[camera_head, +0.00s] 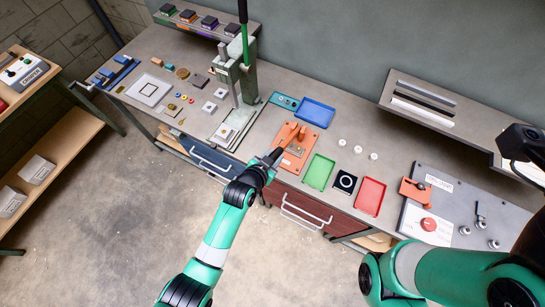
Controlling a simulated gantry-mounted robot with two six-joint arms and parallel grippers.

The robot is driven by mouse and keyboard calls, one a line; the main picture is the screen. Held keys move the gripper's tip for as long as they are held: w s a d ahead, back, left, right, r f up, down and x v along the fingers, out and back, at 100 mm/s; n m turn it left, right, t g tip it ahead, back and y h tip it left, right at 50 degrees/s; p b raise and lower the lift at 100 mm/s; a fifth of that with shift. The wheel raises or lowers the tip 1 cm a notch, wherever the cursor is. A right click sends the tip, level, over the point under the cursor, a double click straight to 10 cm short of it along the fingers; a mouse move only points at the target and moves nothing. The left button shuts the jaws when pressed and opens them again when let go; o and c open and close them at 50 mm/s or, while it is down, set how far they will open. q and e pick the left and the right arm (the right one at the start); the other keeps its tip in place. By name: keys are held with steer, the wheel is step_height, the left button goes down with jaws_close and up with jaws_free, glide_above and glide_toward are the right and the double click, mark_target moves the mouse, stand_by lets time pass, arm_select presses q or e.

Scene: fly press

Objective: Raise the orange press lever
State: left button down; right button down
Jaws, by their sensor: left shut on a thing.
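The orange press (290,161) sits on the workbench near its front edge, in the middle of the view. It has a flat orange base and a raised orange part with the orange lever (287,135). My left gripper (276,156) reaches in from the lower left and is shut on the lever, at the press's left side. The dark fingers partly hide the grip. My right arm fills the lower right corner; its fingers do not show.
A green fly press (234,80) with a tall green handle stands behind and left. A grey panel (455,205) with a red knob is at right. Open floor lies in front.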

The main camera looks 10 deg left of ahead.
arm_select(q)
steer(key=shift+w+r, duration=0.15)
steer(key=shift+r, duration=0.1)
steer(key=c, duration=0.6)
jaws_free()
steer(key=shift+s+a+r+p, duration=0.1)
steer(key=shift+s+r+p, duration=0.2)
steer(key=shift+s+p, duration=0.05)
steer(key=p+v, duration=0.2)
steer(key=v, duration=0.8)
steer(key=shift+s+r+p, duration=0.15)
steer(key=shift+s+p, duration=0.1)
steer(key=shift+p, duration=0.15)
steer(key=shift+a, duration=0.1)
